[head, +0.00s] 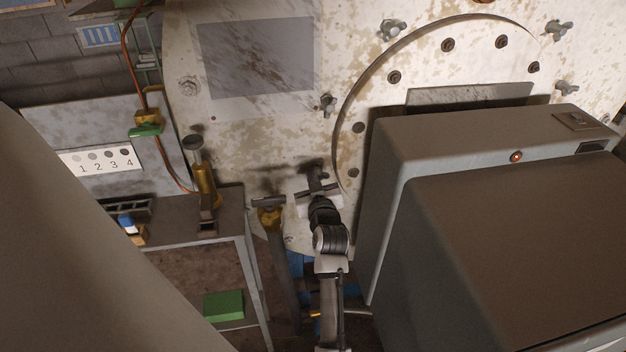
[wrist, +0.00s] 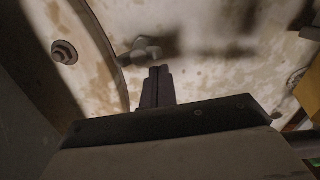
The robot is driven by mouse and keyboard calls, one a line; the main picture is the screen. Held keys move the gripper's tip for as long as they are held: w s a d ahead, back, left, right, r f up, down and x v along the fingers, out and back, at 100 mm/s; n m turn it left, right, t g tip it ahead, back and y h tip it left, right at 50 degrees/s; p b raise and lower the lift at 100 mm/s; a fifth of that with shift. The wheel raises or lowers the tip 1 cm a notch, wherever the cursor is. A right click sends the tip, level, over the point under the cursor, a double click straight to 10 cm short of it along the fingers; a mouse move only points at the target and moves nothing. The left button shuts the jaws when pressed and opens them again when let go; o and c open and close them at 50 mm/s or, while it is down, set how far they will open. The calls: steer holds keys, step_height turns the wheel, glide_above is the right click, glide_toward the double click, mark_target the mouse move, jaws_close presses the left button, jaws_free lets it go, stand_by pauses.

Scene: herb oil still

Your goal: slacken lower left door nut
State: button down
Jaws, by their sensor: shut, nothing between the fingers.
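The lower left door nut, a grey wing nut (wrist: 145,50), sits on the pale, stained still front just outside the curved door rim in the wrist view. My gripper's two dark fingers (wrist: 158,72) are together with nothing between them. Their tips are just below and slightly right of the nut; I cannot tell whether they touch it. In the head view my gripper (head: 317,186) is up against the lower left of the round door (head: 378,110), and the nut there is hard to separate from the fingers. Another wing nut (head: 328,105) is higher on the left side.
A large grey cabinet (head: 480,150) stands close on the right, in front of the door. On the left are a bench (head: 225,212) with a brass fitting (head: 204,185) and a green block (head: 223,305). A pipe with a yellow collar (head: 270,218) stands just left of my gripper.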

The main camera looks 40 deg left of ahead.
steer(key=shift+s+a+f+n+b, duration=0.1)
steer(key=shift+f+n+b, duration=0.1)
steer(key=shift+n+b, duration=0.55)
steer(key=shift+s+a+f+n+b, duration=0.1)
steer(key=shift+f+n+b, duration=0.1)
steer(key=shift+n+b, duration=0.5)
steer(key=f+n+b, duration=0.1)
steer(key=n+b, duration=0.3)
steer(key=f+n+b, duration=0.1)
steer(key=n+b, duration=0.3)
steer(key=n, duration=0.1)
steer(key=f+n+b, duration=0.1)
steer(key=n+b, duration=0.3)
steer(key=b, duration=0.1)
steer(key=shift+w+d+f+n+t, duration=0.3)
steer(key=shift+w+n+t, duration=0.05)
steer(key=shift+t, duration=0.05)
stand_by(0.3)
steer(key=shift+b, duration=0.3)
stand_by(0.4)
steer(key=shift+f, duration=0.1)
stand_by(0.5)
